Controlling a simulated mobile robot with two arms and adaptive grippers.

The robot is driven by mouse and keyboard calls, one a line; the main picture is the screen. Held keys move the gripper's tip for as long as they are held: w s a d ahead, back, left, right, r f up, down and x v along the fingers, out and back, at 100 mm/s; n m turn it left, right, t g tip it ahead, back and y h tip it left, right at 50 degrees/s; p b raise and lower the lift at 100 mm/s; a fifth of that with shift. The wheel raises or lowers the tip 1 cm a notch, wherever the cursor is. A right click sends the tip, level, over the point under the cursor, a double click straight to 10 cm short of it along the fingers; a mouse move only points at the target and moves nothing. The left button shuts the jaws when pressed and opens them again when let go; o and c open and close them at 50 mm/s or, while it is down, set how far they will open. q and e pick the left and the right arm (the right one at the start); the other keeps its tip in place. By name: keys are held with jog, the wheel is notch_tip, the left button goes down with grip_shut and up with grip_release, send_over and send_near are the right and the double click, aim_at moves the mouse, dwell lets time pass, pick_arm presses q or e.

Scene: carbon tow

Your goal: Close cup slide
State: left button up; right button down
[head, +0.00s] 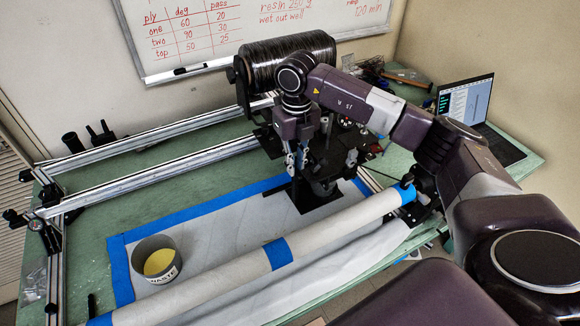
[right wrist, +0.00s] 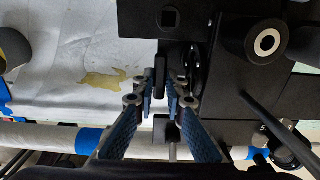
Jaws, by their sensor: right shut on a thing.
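The black winding carriage (head: 322,172) stands on the rails under a spool of black carbon tow (head: 290,58). My right gripper (head: 297,163) reaches down at the left side of the carriage. In the right wrist view its blue fingers (right wrist: 164,90) are closed in on a small upright black tab (right wrist: 161,72) on the carriage, which seems to be the handle of the cup slide. The fingers hide part of the tab, and I cannot tell how far the slide stands open. My left gripper is not in view.
A grey waste cup (head: 158,259) with yellow resin stands on the white sheet at the left. A pale tube with blue tape (head: 230,285) crosses in front. Metal rails (head: 150,184) run behind. A laptop (head: 466,101) sits at the back right. A yellowish stain (right wrist: 108,79) marks the sheet.

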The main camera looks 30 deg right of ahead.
jog(key=c, duration=2)
grip_release()
jog(key=shift+d, duration=0.1)
jog(key=shift+o, duration=0.2)
jog(key=shift+r, duration=0.1)
notch_tip(320, 180, up, 12)
